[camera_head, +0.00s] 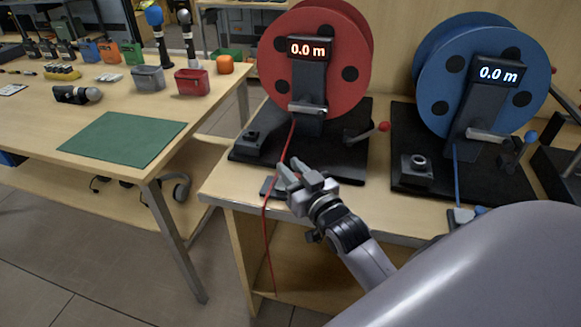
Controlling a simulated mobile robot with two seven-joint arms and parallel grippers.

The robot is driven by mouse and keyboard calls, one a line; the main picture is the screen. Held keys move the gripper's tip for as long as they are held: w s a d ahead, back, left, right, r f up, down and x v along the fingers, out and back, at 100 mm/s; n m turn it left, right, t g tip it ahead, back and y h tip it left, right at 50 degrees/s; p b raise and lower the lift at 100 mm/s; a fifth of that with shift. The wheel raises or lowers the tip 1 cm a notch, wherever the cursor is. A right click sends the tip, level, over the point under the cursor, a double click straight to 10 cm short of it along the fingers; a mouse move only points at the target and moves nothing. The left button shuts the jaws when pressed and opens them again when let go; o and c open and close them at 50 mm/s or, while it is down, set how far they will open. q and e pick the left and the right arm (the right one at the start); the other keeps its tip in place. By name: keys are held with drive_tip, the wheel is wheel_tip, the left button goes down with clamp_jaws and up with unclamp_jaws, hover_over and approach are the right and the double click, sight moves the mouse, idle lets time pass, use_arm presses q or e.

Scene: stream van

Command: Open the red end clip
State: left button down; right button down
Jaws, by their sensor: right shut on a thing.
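The red end clip (268,187) is a small dark piece at the front edge of the reel table, below the red reel (318,55). A red cable (270,215) comes down from the reel, passes at the clip and hangs over the table's edge toward the floor. My right gripper (285,174) reaches in from the lower right, with its fingers shut at the clip. The fingers hide part of the clip, so its exact grip point and the clip's position cannot be made out. My left gripper is not in view.
A blue reel (482,75) stands to the right with its own end clip (461,214) and blue cable. The red reel's crank knob (384,126) juts out right of my gripper. Left, another table holds a green mat (123,139), a red box (192,82) and microphones.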

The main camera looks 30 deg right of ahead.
sight(299, 177)
drive_tip(key=shift+s+d, duration=0.1)
drive_tip(key=shift+d, duration=0.05)
drive_tip(key=c, duration=1)
unclamp_jaws()
drive_tip(key=shift+s, duration=0.1)
drive_tip(key=shift+s+a, duration=0.15)
drive_tip(key=shift+s, duration=1.6)
drive_tip(key=shift+s+a, duration=0.15)
drive_tip(key=shift+s, duration=1.55)
